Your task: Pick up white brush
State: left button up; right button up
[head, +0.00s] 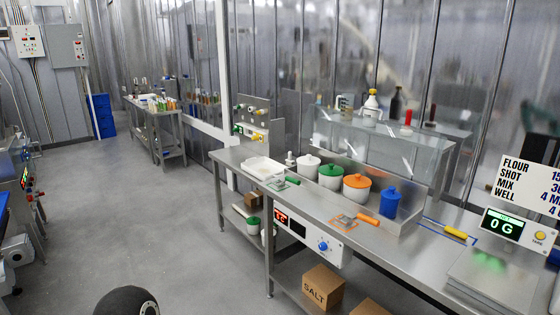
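I cannot make out a white brush for certain in the head view. A small white upright item (290,159) stands at the back of the steel counter (335,233), left of the white-lidded pot (309,167); it is too small to identify. Tools with a green handle (292,180), an orange handle (368,220) and a yellow handle (455,233) lie along the counter. Neither of my grippers is in view.
A white tray (264,168) sits at the counter's left end. Green-lidded (331,177), orange-lidded (356,188) and blue (390,203) containers stand near a glass guard (395,145). A scale display (503,224) is at right. Grey floor (170,215) to the left is open.

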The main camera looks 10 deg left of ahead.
aim_at(290, 162)
jog(key=z, duration=0.35)
jog(key=i, duration=0.15)
jog(key=u, duration=1.7)
jog(key=i, duration=6.5)
jog(key=z, duration=0.9)
